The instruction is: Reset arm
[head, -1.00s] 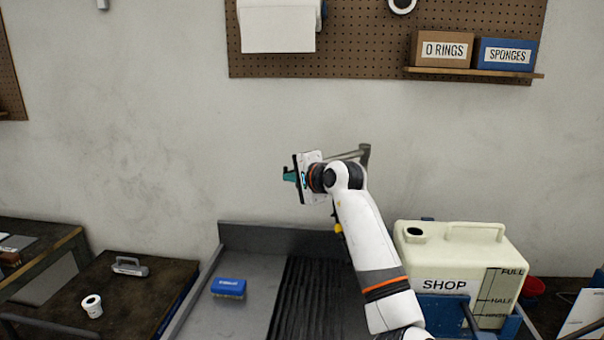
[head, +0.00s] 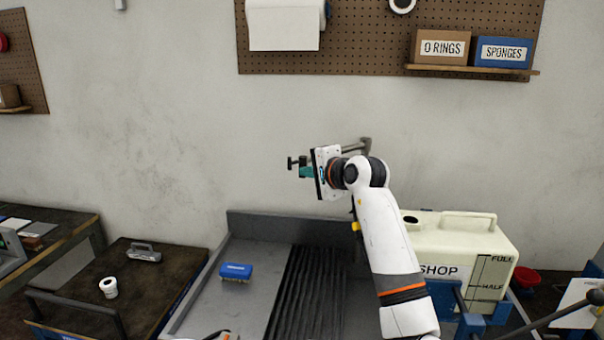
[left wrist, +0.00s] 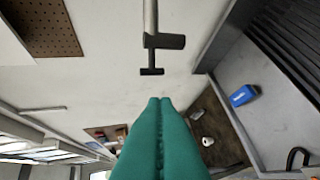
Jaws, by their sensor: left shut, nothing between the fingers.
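My left gripper (head: 305,171) is up in the air in front of the wall, above the grey tray, with its teal fingers pointing left. In the left wrist view its fingers (left wrist: 160,105) are pressed together with nothing between them. A grey bar with T-shaped ends (left wrist: 163,41) shows ahead of the fingertips there; I cannot tell what it belongs to. In the head view a grey bar end (head: 364,147) shows behind my wrist. My right gripper is not in view.
A blue sponge-like block (head: 236,271) lies on the grey tray (head: 210,300). The cream SHOP tank (head: 465,245) stands right of my arm. A white cup (head: 108,288) and a grey handled item (head: 144,252) sit on the dark left bench.

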